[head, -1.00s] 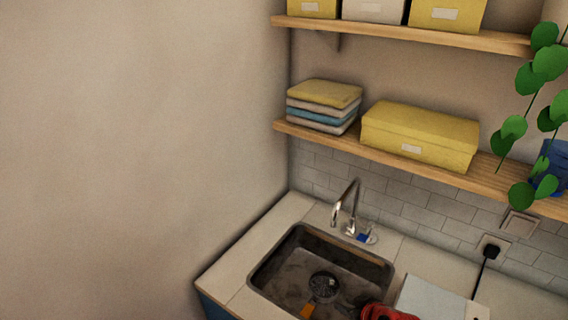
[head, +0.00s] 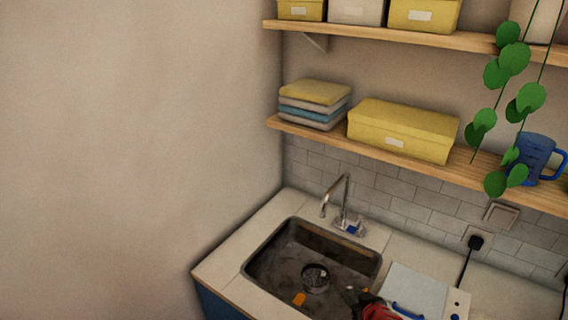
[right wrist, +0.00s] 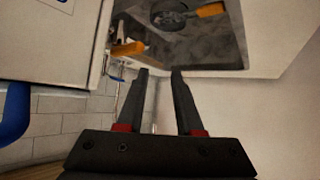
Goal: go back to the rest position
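My right gripper (head: 352,296) shows at the bottom of the head view, dark with red parts, over the right front part of the sink (head: 262,262). In the right wrist view its two fingers (right wrist: 161,74) stand apart with nothing between them. The sink basin (right wrist: 225,45) lies beyond the fingertips there. An orange piece (head: 299,299) lies in the sink beside the round drain (head: 315,278). My left gripper is in neither view.
A white board-like object (head: 416,287) with a blue handle lies right of the sink. A tap (head: 340,200) rises behind it. Shelves above hold a yellow box (head: 403,130), folded cloths (head: 314,103) and a blue jug (head: 530,155). A plant (head: 515,55) hangs at right. Bare wall fills the left.

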